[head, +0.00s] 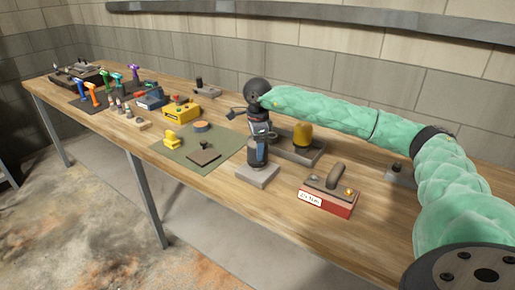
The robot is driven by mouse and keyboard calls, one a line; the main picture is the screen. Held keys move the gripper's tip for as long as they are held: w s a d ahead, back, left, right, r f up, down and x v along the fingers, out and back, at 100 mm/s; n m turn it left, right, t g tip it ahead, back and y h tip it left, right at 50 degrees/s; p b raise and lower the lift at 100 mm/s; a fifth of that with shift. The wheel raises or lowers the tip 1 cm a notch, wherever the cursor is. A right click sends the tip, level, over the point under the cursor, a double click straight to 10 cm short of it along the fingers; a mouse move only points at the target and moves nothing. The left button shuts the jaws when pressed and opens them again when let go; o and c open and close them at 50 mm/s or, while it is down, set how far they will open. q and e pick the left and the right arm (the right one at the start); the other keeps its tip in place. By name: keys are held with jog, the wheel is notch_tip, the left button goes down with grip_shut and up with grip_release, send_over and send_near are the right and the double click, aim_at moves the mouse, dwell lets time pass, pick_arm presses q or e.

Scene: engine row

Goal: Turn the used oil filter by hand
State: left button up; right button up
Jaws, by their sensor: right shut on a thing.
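A dark cylinder (257,155), which looks like the used oil filter, stands upright on a grey block (258,175) near the front middle of the bench. My right gripper (261,138) comes down on it from above and is shut on its top. The fingers and wrist hide the upper part of the cylinder. My left gripper is not in view.
A yellow cylinder (303,136) stands in a grey tray (310,152) just right of my gripper. A red-based block with a handle (330,196) sits at the front right. A green mat (221,141) with small parts lies left. Coloured tools (95,92) stand farther left.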

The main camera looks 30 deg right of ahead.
jog(key=shift+n+b, duration=0.4)
jog(key=shift+n, duration=0.3)
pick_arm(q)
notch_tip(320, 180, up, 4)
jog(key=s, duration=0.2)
pick_arm(e)
jog(key=shift+f+n+b, duration=0.1)
jog(key=shift+n+b, duration=0.2)
jog(key=shift+n, duration=0.2)
jog(key=shift+n+b, duration=0.65)
jog(key=shift+n, duration=0.45)
jog(key=shift+n+b, duration=0.3)
jog(key=shift+n, duration=1)
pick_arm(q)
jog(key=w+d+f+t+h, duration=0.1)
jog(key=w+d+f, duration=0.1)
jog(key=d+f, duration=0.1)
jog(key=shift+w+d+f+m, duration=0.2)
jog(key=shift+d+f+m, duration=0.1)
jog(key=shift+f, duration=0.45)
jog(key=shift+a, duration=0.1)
